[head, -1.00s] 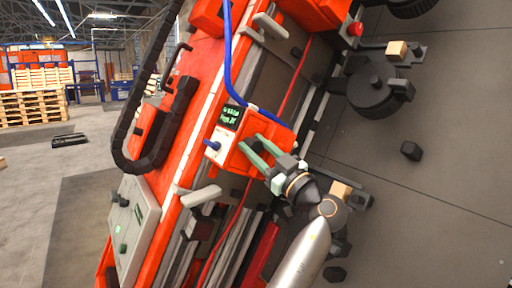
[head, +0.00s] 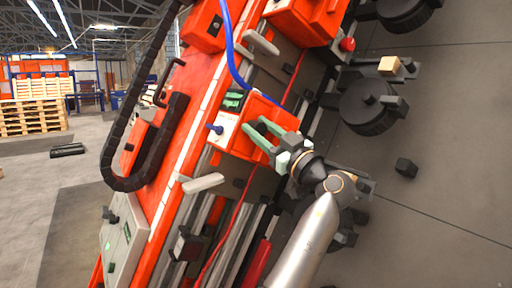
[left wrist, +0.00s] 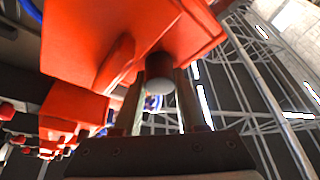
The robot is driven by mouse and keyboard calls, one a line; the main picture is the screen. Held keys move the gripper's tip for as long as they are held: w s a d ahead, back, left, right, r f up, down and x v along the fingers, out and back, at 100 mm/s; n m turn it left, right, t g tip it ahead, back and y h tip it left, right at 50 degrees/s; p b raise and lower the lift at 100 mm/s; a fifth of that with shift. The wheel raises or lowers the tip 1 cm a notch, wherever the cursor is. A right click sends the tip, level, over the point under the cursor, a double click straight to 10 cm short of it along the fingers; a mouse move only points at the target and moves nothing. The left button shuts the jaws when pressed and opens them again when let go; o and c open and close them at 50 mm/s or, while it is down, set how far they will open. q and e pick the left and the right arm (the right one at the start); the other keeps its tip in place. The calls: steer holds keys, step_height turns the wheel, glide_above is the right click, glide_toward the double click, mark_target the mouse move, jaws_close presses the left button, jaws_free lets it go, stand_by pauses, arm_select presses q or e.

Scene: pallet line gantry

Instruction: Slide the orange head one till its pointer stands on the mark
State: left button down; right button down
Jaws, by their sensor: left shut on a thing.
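The orange head one (head: 262,112) is a boxy orange carriage on the rail, with a small dark green-lit display (head: 233,100) and a blue knob (head: 215,128). A blue hose runs to it. My left gripper (head: 262,131), with pale green fingers, reaches it from the lower right and is shut on its dark round grip. In the left wrist view this dark grip (left wrist: 159,75) sits between the fingers, below the orange body. I cannot make out the pointer or the mark, and the display text is too blurred to read. My right gripper is out of view.
Another orange head (head: 303,17) stands farther up the rail, with a pale lever (head: 262,42) between. A second pale lever (head: 203,182) is below head one. A black cable chain (head: 150,165) and a grey control panel (head: 125,235) lie left. Black wheels (head: 368,105) are right.

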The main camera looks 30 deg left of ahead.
arm_select(q)
steer(key=shift+d, duration=0.1)
steer(key=shift+c, duration=2.3)
jaws_free()
steer(key=v, duration=1.2)
steer(key=shift+d, duration=0.25)
